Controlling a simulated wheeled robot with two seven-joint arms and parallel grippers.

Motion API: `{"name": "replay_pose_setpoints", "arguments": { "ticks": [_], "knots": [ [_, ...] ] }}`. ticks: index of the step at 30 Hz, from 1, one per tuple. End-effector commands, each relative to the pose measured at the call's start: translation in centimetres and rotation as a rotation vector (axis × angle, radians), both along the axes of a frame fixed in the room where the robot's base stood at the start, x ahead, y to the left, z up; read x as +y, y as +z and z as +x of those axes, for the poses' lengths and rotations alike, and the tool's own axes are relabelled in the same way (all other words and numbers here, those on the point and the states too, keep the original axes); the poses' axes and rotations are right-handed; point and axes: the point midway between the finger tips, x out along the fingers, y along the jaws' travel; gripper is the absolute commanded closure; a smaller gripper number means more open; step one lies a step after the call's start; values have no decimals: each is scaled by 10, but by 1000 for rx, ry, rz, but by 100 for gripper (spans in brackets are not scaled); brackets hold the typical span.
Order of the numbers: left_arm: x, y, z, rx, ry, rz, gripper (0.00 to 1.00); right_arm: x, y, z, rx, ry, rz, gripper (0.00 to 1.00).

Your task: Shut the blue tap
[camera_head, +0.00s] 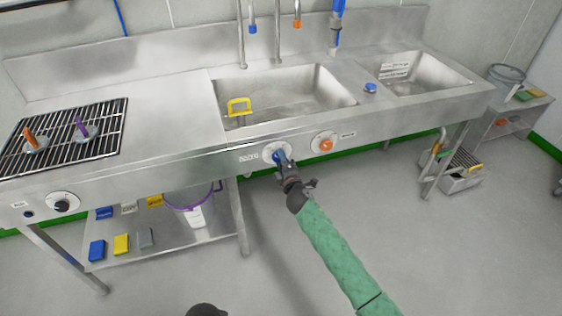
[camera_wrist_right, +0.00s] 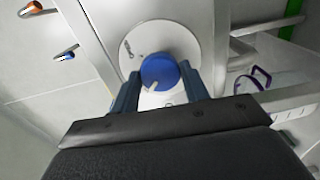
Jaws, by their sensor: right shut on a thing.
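The blue tap is a round blue knob (camera_wrist_right: 160,71) on a white round plate (camera_head: 268,151) on the sink's steel front panel. My right gripper (camera_head: 281,158) reaches it from the front. In the right wrist view the two fingers stand on either side of the knob, shut on it. A pale mark shows on the knob's lower edge, pointing down and left in that view. In the head view the gripper hides most of the knob. My left gripper is not in view.
An orange knob (camera_head: 326,145) on a similar plate sits just right of the blue one. The sink basin (camera_head: 320,85) above holds a yellow object (camera_head: 239,106). A shelf (camera_head: 165,241) with sponges and a bucket is below left.

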Motion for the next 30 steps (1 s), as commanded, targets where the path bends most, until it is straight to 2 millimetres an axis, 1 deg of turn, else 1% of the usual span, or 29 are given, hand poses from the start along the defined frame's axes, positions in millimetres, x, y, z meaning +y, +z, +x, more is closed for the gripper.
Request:
{"name": "replay_pose_setpoints", "arguments": {
  "ticks": [6, 18, 19, 22, 30],
  "knots": [
    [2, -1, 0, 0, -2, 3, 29, 1, -1, 0, -11, 1, -37, 78],
    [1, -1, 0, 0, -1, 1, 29, 1, -1, -1, -13, 1, -42, 78],
    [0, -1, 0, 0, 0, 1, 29, 1, -1, -1, -13, 1, -42, 53],
    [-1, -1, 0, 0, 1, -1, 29, 0, -1, -1, -13, 1, -42, 34],
    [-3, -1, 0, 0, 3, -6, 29, 0, -1, -1, -12, 0, -41, 33]
  ]
}}
